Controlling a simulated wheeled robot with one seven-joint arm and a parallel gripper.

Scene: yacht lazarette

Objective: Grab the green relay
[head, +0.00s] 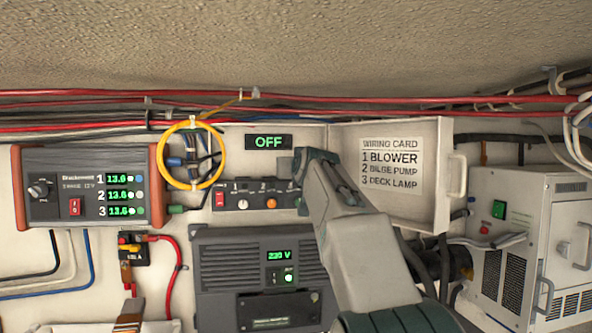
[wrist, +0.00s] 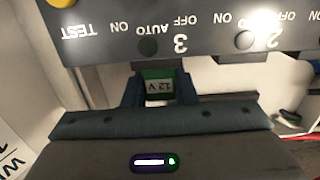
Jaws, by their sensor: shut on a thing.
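The green relay (wrist: 157,73), with a pale "12 V" label, shows in the wrist view just beside the panel edge at switch position 3. My gripper (wrist: 157,91) is shut on it, with one dark finger on each side. I cannot tell whether the relay is still seated in the panel. In the head view my gripper (head: 306,165) is at the right end of the switch panel (head: 245,189); its fingertips and the relay are hidden there.
An open box door (head: 437,205) with a wiring card (head: 391,165) stands to the right of my arm. A yellow cable loop (head: 161,168) hangs at the panel's left. A dark 230 V unit (head: 220,262) sits below. Red cables (head: 60,94) run above.

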